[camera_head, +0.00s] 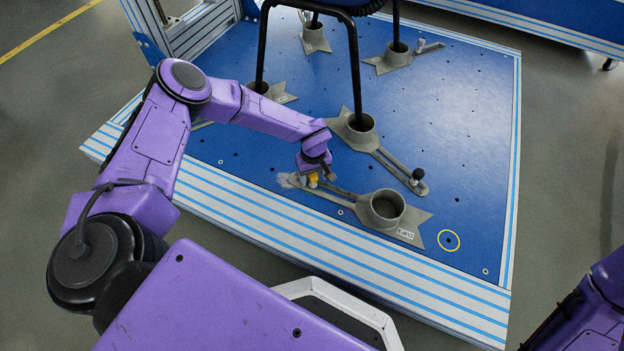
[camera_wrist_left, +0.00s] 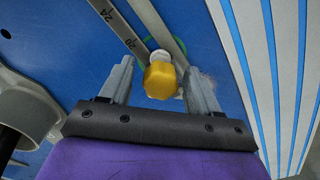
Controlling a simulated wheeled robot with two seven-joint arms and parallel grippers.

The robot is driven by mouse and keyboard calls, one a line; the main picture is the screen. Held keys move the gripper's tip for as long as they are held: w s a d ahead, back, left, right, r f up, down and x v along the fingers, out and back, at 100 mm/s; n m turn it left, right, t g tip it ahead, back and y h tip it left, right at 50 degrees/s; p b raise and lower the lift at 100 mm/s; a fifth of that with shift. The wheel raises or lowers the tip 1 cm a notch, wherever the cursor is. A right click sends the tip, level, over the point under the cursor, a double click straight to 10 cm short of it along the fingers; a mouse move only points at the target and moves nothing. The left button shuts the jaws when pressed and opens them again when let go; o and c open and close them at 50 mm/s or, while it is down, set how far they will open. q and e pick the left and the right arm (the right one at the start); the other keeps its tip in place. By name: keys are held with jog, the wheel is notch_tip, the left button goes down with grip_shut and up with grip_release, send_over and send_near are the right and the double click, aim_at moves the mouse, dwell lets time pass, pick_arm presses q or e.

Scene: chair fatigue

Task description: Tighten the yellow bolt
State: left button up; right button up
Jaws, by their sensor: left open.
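The yellow bolt (camera_head: 313,180) stands at the slotted arm of a grey clamp, close to the front edge of the blue platform. In the left wrist view the bolt's yellow head (camera_wrist_left: 161,80) is between the two fingers of my left gripper (camera_wrist_left: 157,85). Gaps show on both sides of the head, and the fingers are apart. In the head view my left gripper (camera_head: 315,172) points down at the bolt and partly covers it. My right arm shows at the lower right edge, and its gripper is out of the picture.
The clamp's empty cup (camera_head: 387,208) stands right of the bolt, near a yellow ring (camera_head: 448,240) on the platform (camera_head: 440,130). Black chair legs (camera_head: 356,70) stand in other grey cups behind. A black-knobbed bolt (camera_head: 418,175) stands to the right.

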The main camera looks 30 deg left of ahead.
pick_arm(q)
jog(key=shift+n, duration=0.7)
jog(key=n, duration=0.4)
jog(key=c, duration=1)
jog(key=m, duration=0.4)
jog(key=shift+c, duration=0.2)
jog(key=m, duration=0.4)
jog(key=m, duration=0.4)
